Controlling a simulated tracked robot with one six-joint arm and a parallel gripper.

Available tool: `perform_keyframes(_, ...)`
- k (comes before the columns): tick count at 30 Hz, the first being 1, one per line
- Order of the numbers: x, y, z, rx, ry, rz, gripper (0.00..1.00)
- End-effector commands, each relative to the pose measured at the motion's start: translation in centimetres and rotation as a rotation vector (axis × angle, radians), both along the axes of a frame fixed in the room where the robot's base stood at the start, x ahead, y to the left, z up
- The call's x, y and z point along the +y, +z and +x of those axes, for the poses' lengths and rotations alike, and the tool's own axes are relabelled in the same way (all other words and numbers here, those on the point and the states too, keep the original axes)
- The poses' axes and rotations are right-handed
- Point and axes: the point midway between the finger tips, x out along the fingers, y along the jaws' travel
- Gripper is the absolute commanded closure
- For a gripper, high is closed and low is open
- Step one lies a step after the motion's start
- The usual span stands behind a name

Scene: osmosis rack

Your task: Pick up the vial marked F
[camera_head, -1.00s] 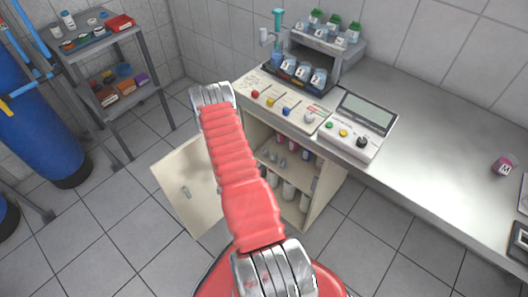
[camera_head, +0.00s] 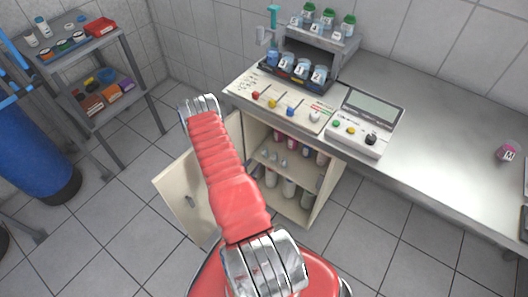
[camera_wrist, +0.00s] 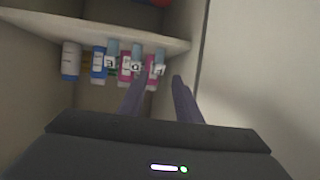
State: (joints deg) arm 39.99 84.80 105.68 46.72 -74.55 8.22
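Several small vials with light blue tops hang or stand at the shelf edge inside the cabinet in the wrist view. Their white labels include a left one (camera_wrist: 110,63), a middle one (camera_wrist: 136,67) and a right one (camera_wrist: 159,69). The letters are too small to read surely, so I cannot tell which is F. My gripper (camera_wrist: 161,88) is open and empty, its two fingers apart, with their tips just short of the middle and right vials. In the head view small vials (camera_head: 272,157) show dimly in the cabinet; my gripper is hidden there.
The cabinet shelf (camera_wrist: 60,24) crosses above my fingers, and the cabinet side wall (camera_wrist: 190,60) is close on the right. Larger bottles (camera_wrist: 71,62) stand behind. The cabinet door (camera_head: 187,197) hangs open. A vial marked M (camera_head: 507,152) stands on the bench (camera_head: 430,130).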

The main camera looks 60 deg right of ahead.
Motion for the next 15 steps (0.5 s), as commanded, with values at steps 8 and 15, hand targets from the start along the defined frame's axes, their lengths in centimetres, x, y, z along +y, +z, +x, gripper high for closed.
perform_keyframes(8,-1.0,-0.3,-0.4,-0.002,-0.012,-0.001,0.69)
perform_keyframes(15,-4.2,-1.6,-0.5,-0.002,-0.014,0.000,0.69)
